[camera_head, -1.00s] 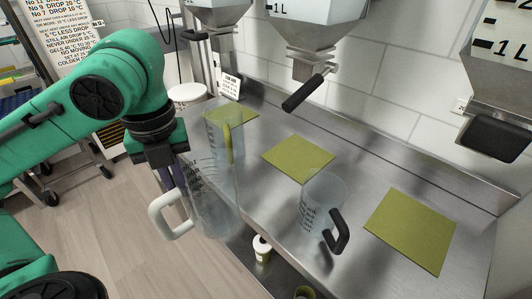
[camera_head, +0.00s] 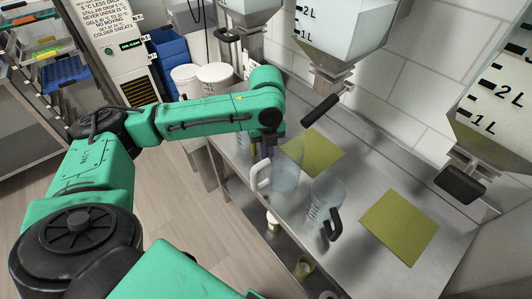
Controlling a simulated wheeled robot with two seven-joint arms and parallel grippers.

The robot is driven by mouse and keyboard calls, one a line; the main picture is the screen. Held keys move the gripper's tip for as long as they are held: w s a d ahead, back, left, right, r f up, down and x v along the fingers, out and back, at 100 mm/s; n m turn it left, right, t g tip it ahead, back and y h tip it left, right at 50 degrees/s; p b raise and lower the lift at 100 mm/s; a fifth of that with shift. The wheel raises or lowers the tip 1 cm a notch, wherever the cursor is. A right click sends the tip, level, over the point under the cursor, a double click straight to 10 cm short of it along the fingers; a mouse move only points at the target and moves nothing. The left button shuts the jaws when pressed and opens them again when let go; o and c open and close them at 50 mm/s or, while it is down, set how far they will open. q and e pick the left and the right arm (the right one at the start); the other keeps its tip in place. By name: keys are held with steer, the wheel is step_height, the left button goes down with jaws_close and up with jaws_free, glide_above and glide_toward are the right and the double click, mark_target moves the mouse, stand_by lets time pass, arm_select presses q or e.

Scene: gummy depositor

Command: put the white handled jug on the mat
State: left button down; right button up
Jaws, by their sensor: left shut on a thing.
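My left gripper (camera_head: 264,152) reaches in over the counter and is shut on the clear jug with the white handle (camera_head: 260,177). The jug's clear body (camera_head: 287,175) hangs roughly upright to the right of its handle. It overlaps the near-left part of the middle olive-green mat (camera_head: 322,151) in the picture; I cannot tell its height above the counter. Another olive-green mat (camera_head: 400,227) lies bare at the right. My right gripper is not in view.
A clear jug with a black handle (camera_head: 333,225) stands on the steel counter (camera_head: 352,196), close right of the held jug. Hoppers with black handles (camera_head: 320,109) hang above the back. Bare counter lies between the black-handled jug and the right mat.

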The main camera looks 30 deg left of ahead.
arm_select(q)
steer(key=shift+s+a+f, duration=0.1)
steer(key=shift+s+f, duration=0.05)
steer(key=shift+f, duration=0.4)
steer(key=c, duration=1.4)
jaws_free()
steer(key=shift+f, duration=0.15)
steer(key=o, duration=0.4)
